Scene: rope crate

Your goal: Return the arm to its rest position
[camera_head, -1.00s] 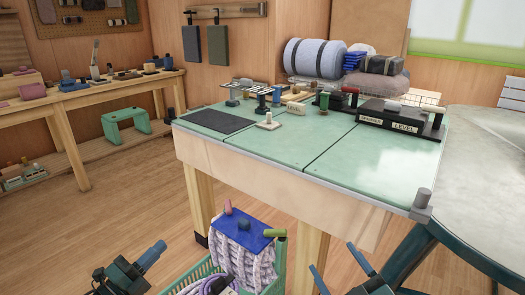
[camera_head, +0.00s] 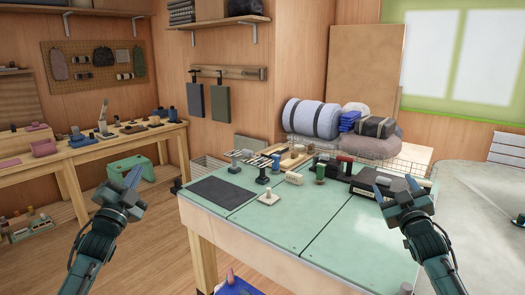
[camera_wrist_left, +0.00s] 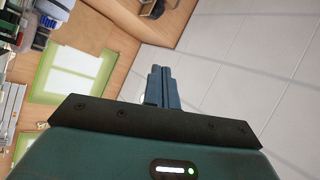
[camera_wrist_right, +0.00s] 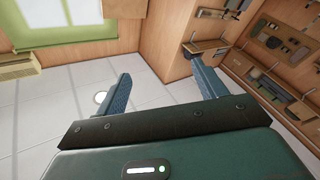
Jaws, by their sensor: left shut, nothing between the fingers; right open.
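My left gripper (camera_head: 131,178) is raised at the left in the head view, in front of the side bench and left of the green table. It is shut and empty; its blue fingers (camera_wrist_left: 164,88) meet in the left wrist view. My right gripper (camera_head: 394,187) is raised over the right part of the green table in the head view. It is open, and the right wrist view shows its fingers (camera_wrist_right: 165,85) wide apart with nothing between them. Both arms reach upward from the bottom of the head view. The crate is out of view.
The green-topped table (camera_head: 275,230) holds a dark mat (camera_head: 220,192), several small tools and a black block at its back right. A blue lid-like piece (camera_head: 238,287) shows at the bottom edge. Rolled bundles (camera_head: 312,118) lie behind the tools. A wooden bench (camera_head: 65,155) stands left.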

